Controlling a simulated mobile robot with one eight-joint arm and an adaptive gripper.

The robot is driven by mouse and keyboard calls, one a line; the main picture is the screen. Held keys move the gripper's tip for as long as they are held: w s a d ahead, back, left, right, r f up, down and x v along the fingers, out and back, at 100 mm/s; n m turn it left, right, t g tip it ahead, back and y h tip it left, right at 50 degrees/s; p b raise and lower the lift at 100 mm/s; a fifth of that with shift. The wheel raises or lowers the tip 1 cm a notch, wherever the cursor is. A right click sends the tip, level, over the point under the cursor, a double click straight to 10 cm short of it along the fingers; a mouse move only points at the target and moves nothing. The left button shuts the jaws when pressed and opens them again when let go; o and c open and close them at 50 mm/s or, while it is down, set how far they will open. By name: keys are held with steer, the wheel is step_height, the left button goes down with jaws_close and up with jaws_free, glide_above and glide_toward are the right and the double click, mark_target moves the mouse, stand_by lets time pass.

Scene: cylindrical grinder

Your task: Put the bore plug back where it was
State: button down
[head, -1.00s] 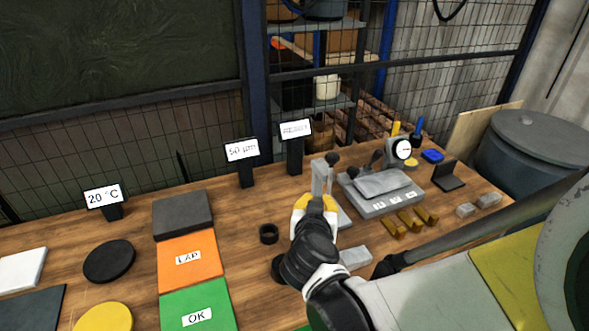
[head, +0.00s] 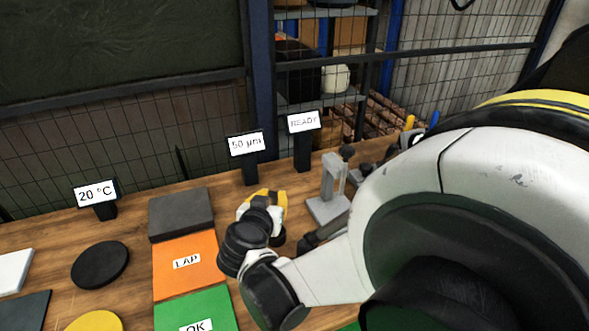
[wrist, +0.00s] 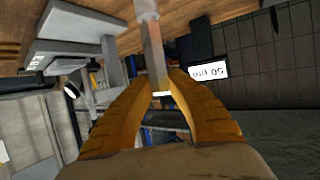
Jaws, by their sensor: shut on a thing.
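My gripper (head: 266,203) is above the wooden table, left of the grey stand and in front of the 50 µm sign. In the wrist view its yellow fingers (wrist: 163,88) are shut on a grey metal bar with a wider round end, which looks like the bore plug (wrist: 151,52). In the head view my gripper hides the plug. The grey stand (head: 329,187) is upright, with a dark knob at its upper right; it also shows in the wrist view (wrist: 113,66). A dark round piece (head: 279,238), perhaps the black ring, shows partly beside my gripper.
The 50 µm sign (head: 246,146) and READY sign (head: 303,123) stand behind. A dark grey block (head: 181,215), orange LAP pad (head: 186,262), green OK pad (head: 193,306) and black disc (head: 100,264) lie left. My arm covers the table's right side.

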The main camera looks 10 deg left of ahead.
step_height(320, 180, down, 4)
steer(key=shift+b, duration=1.1)
steer(key=shift+r, duration=0.1)
steer(key=c, duration=1.4)
jaws_free()
steer(key=shift+r, duration=0.15)
steer(key=p+v, duration=0.4)
steer(key=v, duration=0.8)
